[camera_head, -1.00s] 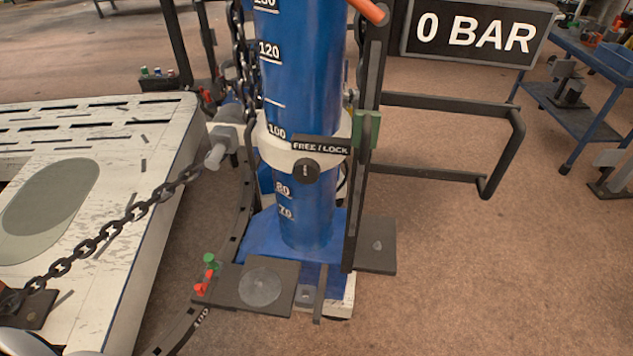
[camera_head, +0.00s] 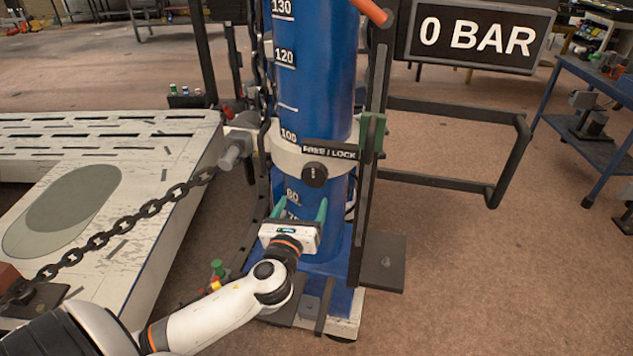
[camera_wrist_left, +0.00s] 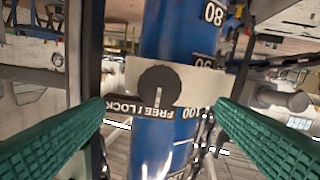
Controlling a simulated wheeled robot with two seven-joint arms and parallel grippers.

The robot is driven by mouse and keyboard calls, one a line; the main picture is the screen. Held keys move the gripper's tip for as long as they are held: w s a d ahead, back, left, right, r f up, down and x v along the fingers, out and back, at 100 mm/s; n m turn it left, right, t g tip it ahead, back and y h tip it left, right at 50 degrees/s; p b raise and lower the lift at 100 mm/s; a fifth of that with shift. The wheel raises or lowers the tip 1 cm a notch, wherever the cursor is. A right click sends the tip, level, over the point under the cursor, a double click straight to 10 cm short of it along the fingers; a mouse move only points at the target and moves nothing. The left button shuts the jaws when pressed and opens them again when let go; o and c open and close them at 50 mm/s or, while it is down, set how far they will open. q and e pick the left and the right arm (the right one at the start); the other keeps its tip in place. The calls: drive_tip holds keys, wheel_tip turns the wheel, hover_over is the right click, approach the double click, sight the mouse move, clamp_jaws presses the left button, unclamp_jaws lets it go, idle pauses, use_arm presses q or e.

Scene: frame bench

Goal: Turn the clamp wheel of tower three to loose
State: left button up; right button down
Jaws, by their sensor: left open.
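The blue tower (camera_head: 312,95) stands upright with a white scale and a pale collar (camera_head: 285,157) around it near the 100 mark. A black round wheel (camera_head: 315,174) sits on the collar's front, under a black FREE / LOCK label (camera_head: 330,152). In the left wrist view the wheel (camera_wrist_left: 159,86) has a light pointer line and appears upside down. My left gripper (camera_head: 300,208) is open, with green fingers pointing up, just below the wheel and apart from it. In the wrist view its fingers (camera_wrist_left: 160,130) flank the tower with nothing between them. My right gripper is not in view.
A chain (camera_head: 130,222) runs from the white slotted platform (camera_head: 185,185) to the tower's left side. A black upright (camera_head: 372,160) with a green block stands right of the wheel. A 0 BAR display (camera_head: 478,35) and a black rail (camera_head: 450,183) are at right. Floor at lower right is clear.

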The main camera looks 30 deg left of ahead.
sight(313, 179)
use_arm(q)
drive_tip(key=x, duration=0.9)
drive_tip(key=shift+w+f+p, duration=0.1)
drive_tip(key=shift+w+p, duration=0.2)
drive_tip(key=shift+p, duration=0.1)
drive_tip(key=c, duration=1)
